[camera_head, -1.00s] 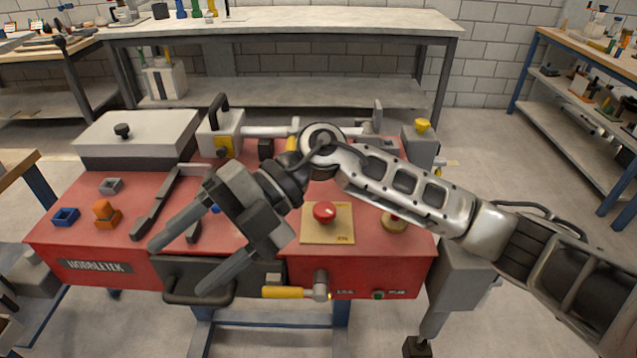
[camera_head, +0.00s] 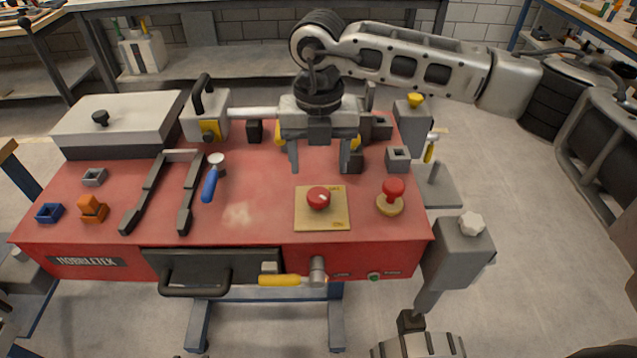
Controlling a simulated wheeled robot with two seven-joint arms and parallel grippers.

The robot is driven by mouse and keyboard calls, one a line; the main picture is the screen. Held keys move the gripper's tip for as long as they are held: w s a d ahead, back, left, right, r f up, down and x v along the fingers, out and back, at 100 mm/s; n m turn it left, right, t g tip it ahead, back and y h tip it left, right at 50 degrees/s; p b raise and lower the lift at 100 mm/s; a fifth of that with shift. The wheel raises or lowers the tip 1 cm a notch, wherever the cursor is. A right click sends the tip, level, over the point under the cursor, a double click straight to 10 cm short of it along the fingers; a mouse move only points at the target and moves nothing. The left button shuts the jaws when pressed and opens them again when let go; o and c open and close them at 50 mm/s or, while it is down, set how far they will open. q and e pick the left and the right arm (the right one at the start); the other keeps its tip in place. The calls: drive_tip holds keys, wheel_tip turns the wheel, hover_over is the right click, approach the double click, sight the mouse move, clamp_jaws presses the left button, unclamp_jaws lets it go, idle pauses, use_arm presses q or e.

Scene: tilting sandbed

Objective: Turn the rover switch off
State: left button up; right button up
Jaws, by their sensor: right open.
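A red round knob (camera_head: 318,198) with a small pale mark sits on a square yellow plate (camera_head: 310,222) on the red bench top; it looks like the rotary switch, but the plate's print is too small to read. My right gripper (camera_head: 320,165) hangs over the bench top behind the knob, fingers pointing down toward the front. It is open, with nothing between its fingers, and appears apart from the knob. The knob is in full view. My left gripper is not in view.
A red-topped stamp-like handle (camera_head: 391,193) stands right of the plate. A yellow-handled lever (camera_head: 282,280) is on the bench front. A blue-handled tool (camera_head: 210,184) and a dark forked bracket (camera_head: 152,190) lie left. Bare red surface (camera_head: 245,190) lies between.

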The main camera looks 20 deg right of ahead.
sight(318, 195)
wheel_tip(318, 195, down, 7)
drive_tip(key=shift+f+p, duration=0.2)
drive_tip(key=shift+p, duration=0.2)
drive_tip(key=c, duration=1)
